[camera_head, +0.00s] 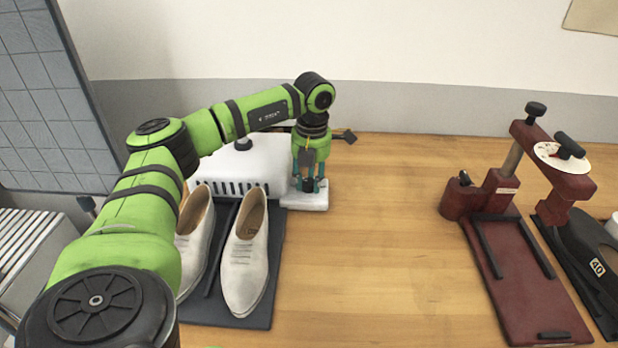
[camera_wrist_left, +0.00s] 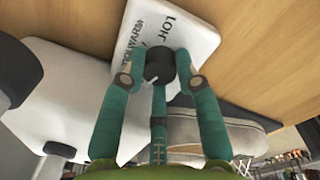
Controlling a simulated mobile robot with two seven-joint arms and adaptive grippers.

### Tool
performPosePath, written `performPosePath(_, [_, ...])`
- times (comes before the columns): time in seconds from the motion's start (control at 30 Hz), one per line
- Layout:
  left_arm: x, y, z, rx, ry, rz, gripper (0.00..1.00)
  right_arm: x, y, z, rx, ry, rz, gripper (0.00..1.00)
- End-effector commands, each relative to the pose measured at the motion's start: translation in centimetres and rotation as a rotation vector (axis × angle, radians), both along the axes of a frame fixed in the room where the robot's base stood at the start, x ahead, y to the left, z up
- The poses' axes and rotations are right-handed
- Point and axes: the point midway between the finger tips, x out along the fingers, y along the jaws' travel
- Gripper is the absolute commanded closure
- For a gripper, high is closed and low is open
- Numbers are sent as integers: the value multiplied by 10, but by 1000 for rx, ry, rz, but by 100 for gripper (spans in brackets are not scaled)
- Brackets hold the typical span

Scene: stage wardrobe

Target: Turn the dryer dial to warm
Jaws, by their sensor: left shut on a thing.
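The white dryer (camera_head: 262,165) with a row of dark vent slots stands at the back left of the table. A small white base plate (camera_head: 312,204) sticks out at its right and carries the black round dial (camera_wrist_left: 160,62). My left gripper (camera_head: 309,186) points down over the plate, its teal fingers closed around the dial. In the left wrist view, printed words including WARM and HOT (camera_wrist_left: 152,28) show on the plate beside the dial. A pale pointer mark shows on the dial's near side; I cannot tell which word it matches. My right gripper is not in view.
A pair of pale shoes (camera_head: 246,255) stands on a dark mat (camera_head: 262,308) in front of the dryer. A dark red stand (camera_head: 520,290) with a white scale disc is at the right, beside a black piece marked 40 (camera_head: 590,265). The middle table is clear.

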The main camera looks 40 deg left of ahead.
Motion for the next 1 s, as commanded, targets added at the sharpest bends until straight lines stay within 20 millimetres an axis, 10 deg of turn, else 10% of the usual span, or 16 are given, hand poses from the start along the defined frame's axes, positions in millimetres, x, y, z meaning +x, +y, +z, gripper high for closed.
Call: performPosePath(1.0, [0, -1, 1, 1, -5, -858, 100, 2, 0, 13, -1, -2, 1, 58])
